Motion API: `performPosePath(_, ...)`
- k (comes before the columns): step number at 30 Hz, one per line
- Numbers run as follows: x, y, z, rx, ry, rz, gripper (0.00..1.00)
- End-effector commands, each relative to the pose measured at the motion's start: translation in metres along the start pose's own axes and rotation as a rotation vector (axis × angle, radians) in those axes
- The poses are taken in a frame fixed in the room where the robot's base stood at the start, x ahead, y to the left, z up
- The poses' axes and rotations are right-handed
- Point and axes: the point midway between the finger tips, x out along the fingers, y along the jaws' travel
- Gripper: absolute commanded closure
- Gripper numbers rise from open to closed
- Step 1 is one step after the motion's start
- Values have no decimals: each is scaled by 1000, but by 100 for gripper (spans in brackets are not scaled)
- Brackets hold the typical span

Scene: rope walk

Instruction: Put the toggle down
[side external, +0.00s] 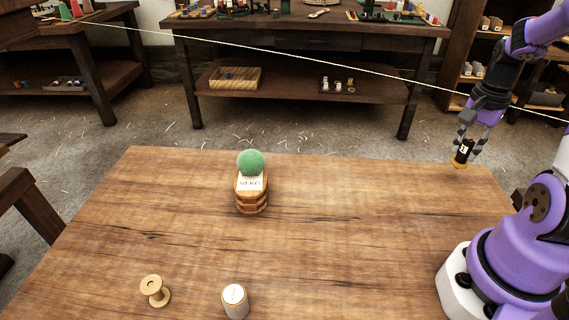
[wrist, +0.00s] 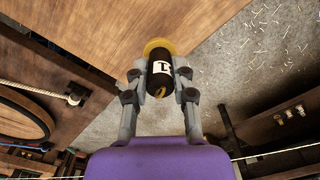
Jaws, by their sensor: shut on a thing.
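The toggle (side external: 463,152) is a black cylinder with a white marked label and a brass-coloured disc at its lower end. My gripper (side external: 466,143) is shut on it at the back right of the wooden table (side external: 350,235). In the wrist view the toggle (wrist: 160,75) sits between the two fingers of my gripper (wrist: 160,90), and its brass disc overlaps the table's edge. I cannot tell whether the disc touches the tabletop.
A green ball (side external: 251,162) rests on a labelled wooden barrel-like stand (side external: 251,197). A rope (side external: 300,56) crosses behind the table. The table's middle right is clear.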

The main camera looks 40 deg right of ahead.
Motion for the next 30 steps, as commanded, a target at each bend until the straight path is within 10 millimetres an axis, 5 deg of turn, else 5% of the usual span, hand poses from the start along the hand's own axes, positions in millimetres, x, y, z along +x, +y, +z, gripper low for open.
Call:
performPosePath(4,21,0,1,0,-3,2,100)
performPosePath(16,26,0,1,0,-1,1,100)
performPosePath(17,26,0,1,0,0,0,57)
performPosePath(18,26,0,1,0,0,0,43)
performPosePath(30,23,0,1,0,1,0,43)
